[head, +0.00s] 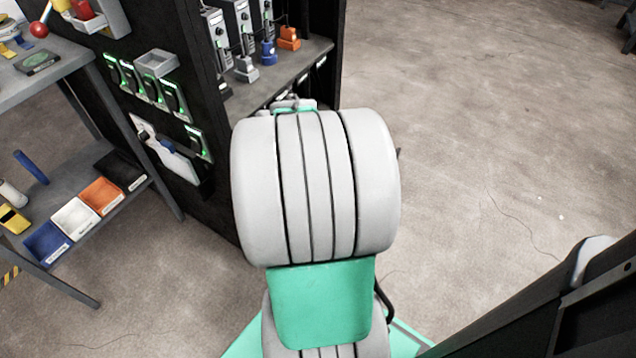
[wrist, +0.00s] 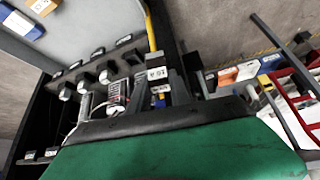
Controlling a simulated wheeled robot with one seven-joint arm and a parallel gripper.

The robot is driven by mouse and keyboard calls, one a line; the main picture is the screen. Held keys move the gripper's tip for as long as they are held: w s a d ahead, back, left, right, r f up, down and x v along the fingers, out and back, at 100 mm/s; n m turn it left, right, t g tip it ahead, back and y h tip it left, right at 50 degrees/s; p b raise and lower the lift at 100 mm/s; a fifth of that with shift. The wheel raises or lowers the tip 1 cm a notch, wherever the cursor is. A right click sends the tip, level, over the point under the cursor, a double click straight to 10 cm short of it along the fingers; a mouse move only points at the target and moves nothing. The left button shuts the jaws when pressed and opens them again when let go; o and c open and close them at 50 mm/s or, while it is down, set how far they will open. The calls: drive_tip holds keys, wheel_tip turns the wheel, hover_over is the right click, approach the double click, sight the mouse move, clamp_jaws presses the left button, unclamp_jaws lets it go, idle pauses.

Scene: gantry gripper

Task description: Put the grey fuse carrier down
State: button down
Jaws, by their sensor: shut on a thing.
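My gripper (wrist: 161,92) is shut on a small grey block with a white label (wrist: 158,74), which looks like the grey fuse carrier. The label shows upside down between the two dark fingers in the wrist view; the rest of the block is mostly hidden by the fingers. Some blue and yellow shows just below the label. In the head view my own arm hides the gripper and the held block. I cannot tell whether the block touches anything beneath it.
In the head view, grey (head: 246,69), blue (head: 268,53) and orange (head: 289,38) plug-like pieces stand on a dark cabinet's shelf (head: 310,56). Coloured bins, including an orange one (head: 101,195), sit on a lower rack at left. Open floor (head: 480,150) lies right.

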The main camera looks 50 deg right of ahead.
drive_tip(key=s+d+f+n+y+p, duration=0.1)
drive_tip(key=s+d+f, duration=0.35)
drive_tip(key=f, duration=0.35)
drive_tip(key=s+d+f+n, duration=0.1)
drive_tip(key=s+d+f, duration=0.3)
drive_tip(key=s+f, duration=0.25)
drive_tip(key=w+d+f+b, duration=0.2)
drive_tip(key=d+f, duration=0.1)
drive_tip(key=d, duration=0.1)
drive_tip(key=w+d+f+b, duration=0.2)
drive_tip(key=d+f, duration=0.2)
drive_tip(key=w+d+f+b, duration=0.2)
drive_tip(key=d+f, duration=0.1)
drive_tip(key=d, duration=0.1)
drive_tip(key=shift+w+d+f, duration=0.15)
drive_tip(key=shift+d+f, duration=0.05)
drive_tip(key=shift+f, duration=0.1)
drive_tip(key=shift+w+d+f+b, duration=0.15)
drive_tip(key=shift+f+b, duration=1)
drive_tip(key=shift+f, duration=0.75)
drive_tip(key=c, duration=1.2)
unclamp_jaws()
drive_tip(key=shift+r, duration=0.1)
